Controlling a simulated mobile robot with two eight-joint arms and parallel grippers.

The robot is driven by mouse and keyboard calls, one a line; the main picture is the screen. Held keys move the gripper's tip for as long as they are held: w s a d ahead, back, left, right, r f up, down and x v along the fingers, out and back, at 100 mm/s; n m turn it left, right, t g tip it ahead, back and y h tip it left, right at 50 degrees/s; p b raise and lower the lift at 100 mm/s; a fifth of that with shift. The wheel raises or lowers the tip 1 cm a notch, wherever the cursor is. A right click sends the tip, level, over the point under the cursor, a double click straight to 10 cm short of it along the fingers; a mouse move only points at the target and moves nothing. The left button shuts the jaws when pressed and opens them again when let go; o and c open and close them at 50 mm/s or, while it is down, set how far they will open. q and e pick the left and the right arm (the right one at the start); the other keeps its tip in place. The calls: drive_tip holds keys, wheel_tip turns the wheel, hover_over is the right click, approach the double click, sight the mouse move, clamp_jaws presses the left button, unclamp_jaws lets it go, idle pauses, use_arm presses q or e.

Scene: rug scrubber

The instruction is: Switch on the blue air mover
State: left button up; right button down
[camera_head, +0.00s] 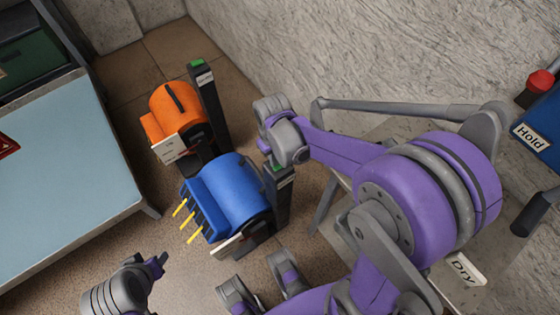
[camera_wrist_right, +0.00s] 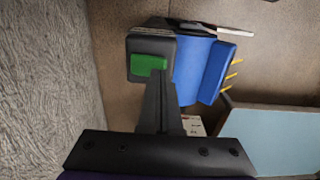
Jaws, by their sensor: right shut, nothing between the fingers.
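The blue air mover (camera_head: 238,188) stands on the floor with yellow prongs on its left side. It also shows in the wrist view (camera_wrist_right: 193,72). A dark post at its right carries a green switch (camera_head: 279,168), which also shows in the wrist view (camera_wrist_right: 147,64). My right gripper (camera_wrist_right: 158,78) is shut and empty. Its tip overlaps the switch's lower right edge in the wrist view; I cannot tell whether they touch. In the head view my right wrist hangs just above the post. My left gripper (camera_head: 157,266) is at the lower left, away from the mover; its jaw state is unclear.
An orange air mover (camera_head: 176,105) stands behind the blue one, with its own green-topped post (camera_head: 197,68). A light blue table (camera_head: 70,175) is at the left. A textured wall (camera_head: 300,50) runs behind. A blue unit marked Hold (camera_head: 540,115) is at the right.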

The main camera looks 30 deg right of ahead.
drive_tip(key=shift+f+b, duration=0.55)
drive_tip(key=shift+f, duration=0.3)
idle(0.3)
drive_tip(key=shift+r+p, duration=2.65)
drive_tip(key=shift+r, duration=0.9)
